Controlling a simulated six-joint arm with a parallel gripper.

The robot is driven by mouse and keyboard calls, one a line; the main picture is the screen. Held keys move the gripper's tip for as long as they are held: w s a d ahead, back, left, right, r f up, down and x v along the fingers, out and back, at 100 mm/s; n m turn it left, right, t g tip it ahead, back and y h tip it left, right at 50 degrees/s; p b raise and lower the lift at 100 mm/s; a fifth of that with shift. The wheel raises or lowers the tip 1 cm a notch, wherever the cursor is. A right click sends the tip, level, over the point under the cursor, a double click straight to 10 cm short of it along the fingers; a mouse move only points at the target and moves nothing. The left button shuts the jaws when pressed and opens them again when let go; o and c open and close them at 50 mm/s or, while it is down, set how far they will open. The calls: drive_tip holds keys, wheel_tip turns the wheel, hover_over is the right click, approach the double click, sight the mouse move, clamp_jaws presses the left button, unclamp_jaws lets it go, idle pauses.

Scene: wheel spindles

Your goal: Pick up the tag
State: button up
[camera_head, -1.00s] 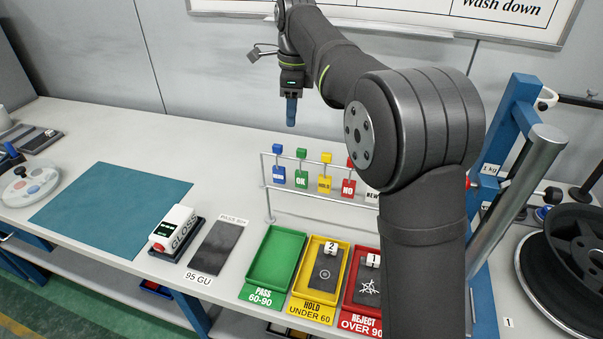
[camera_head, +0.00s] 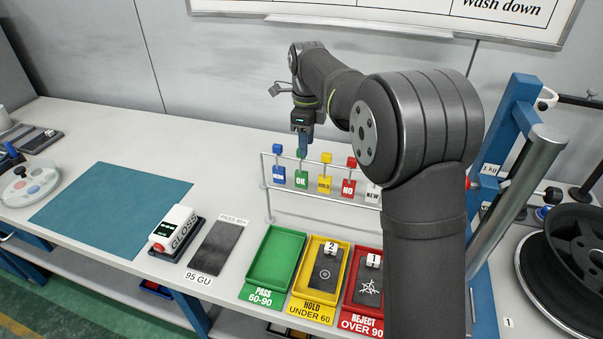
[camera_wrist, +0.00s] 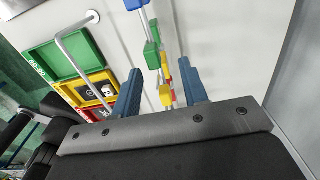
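Several tags hang in a row on a wire rack (camera_head: 325,227): blue (camera_head: 278,173), green "OK" (camera_head: 301,179), yellow (camera_head: 324,184), red "NO" (camera_head: 348,188) and white "NEW" (camera_head: 373,194). The coloured ones show a small block of matching colour above the top rail. My gripper (camera_head: 302,152) points down over the rack, by the green tag's top block, and partly covers it. In the wrist view its two blue fingers (camera_wrist: 160,68) are apart, with the green block (camera_wrist: 151,50) between or beyond them. I cannot tell whether they touch anything.
Green (camera_head: 275,265), yellow (camera_head: 300,286) and red (camera_head: 348,292) trays stand in front of the rack. The yellow and red ones hold dark plates with numbered white blocks. A gloss meter (camera_head: 175,228) and teal mat (camera_head: 110,212) lie left. A blue frame (camera_head: 490,200) stands right.

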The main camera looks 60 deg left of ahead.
drive_tip(key=f, duration=0.2)
drive_tip(key=s+f, duration=0.1)
drive_tip(key=f, duration=0.1)
drive_tip(key=shift+f, duration=0.6)
drive_tip(key=c, duration=0.8)
